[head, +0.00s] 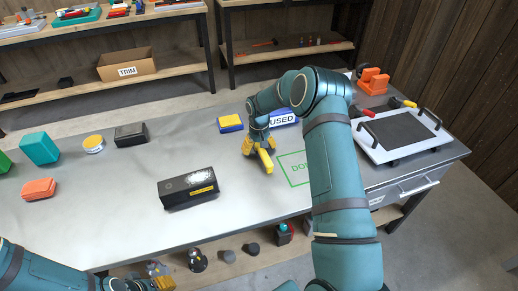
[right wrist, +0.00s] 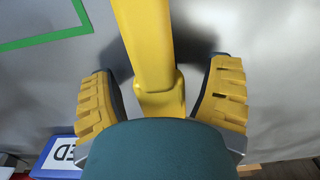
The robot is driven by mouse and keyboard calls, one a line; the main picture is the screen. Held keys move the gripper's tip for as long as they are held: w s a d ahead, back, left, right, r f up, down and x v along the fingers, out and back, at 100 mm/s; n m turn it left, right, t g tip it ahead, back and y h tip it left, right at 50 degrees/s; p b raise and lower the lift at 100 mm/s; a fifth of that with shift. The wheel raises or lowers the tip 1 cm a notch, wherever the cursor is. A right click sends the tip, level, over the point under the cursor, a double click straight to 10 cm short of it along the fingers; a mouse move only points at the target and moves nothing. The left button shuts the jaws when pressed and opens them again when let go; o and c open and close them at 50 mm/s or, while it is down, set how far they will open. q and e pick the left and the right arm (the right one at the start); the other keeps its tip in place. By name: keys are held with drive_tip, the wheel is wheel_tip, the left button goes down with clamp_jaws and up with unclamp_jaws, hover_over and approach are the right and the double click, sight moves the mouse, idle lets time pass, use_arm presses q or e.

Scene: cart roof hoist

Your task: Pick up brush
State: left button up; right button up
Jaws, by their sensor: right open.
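The brush shows as a yellow handle-like piece (head: 266,161) on the grey bench, just under my right gripper (head: 259,147). In the right wrist view the yellow brush (right wrist: 150,50) runs between the two fingers of my right gripper (right wrist: 165,85). The fingers are spread, with a gap on each side of it. The brush's end nearest the palm is hidden by the gripper, and I see no bristles. My left gripper (head: 150,283) is at the bottom edge of the head view, far from the brush; its fingers are too small and cut off to judge.
A green outlined square (head: 296,168) is marked on the bench right of the brush. A blue bin labelled USED (head: 283,118) and a blue-yellow sponge (head: 230,123) lie behind. A black box (head: 188,188) stands left; a framed panel (head: 400,135) with handles lies right.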

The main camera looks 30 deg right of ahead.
drive_tip(key=c, duration=1.3)
drive_tip(key=shift+c, duration=0.2)
wheel_tip(320, 180, up, 10)
drive_tip(key=shift+r+p, duration=0.1)
drive_tip(key=shift+p, duration=0.9)
